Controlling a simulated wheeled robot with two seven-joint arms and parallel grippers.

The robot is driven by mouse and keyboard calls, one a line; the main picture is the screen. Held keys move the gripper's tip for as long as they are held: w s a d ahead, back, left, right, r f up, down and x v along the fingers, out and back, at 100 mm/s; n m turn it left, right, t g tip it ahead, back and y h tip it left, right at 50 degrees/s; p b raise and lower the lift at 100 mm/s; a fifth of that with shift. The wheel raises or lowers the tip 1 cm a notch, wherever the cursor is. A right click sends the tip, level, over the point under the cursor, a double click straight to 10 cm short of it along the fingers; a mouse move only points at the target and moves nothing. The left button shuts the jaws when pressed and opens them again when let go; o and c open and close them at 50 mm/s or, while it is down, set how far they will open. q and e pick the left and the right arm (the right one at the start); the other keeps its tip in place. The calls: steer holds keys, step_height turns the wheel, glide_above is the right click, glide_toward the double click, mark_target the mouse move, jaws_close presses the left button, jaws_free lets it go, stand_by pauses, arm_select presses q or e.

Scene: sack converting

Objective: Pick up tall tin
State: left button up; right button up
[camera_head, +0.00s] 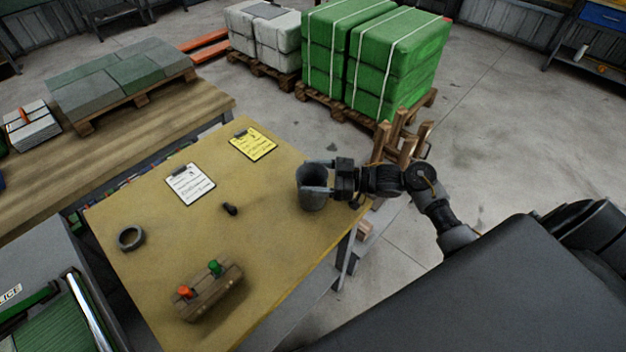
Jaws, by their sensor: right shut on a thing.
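The tall tin (312,199) is a grey, open-topped metal cylinder near the right edge of the yellow-brown table. It looks upright. My right gripper (318,178) comes in from the right, with its fingers shut on the upper part of the tin. I cannot tell whether the tin's base touches the table or is lifted. My left gripper is not in view.
On the table (262,232) are a wooden block with red and green knobs (209,291), a tape ring (131,238), a small dark object (230,209), a white clipboard (189,184) and a yellow clipboard (253,145). A wooden stool (403,140) stands behind my right arm.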

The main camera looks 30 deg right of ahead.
steer(key=shift+r, duration=0.7)
steer(key=s+d+r+b, duration=0.2)
steer(key=s+d+r, duration=0.6)
steer(key=s+r, duration=0.3)
steer(key=shift+d+r, duration=0.2)
steer(key=shift+d, duration=0.05)
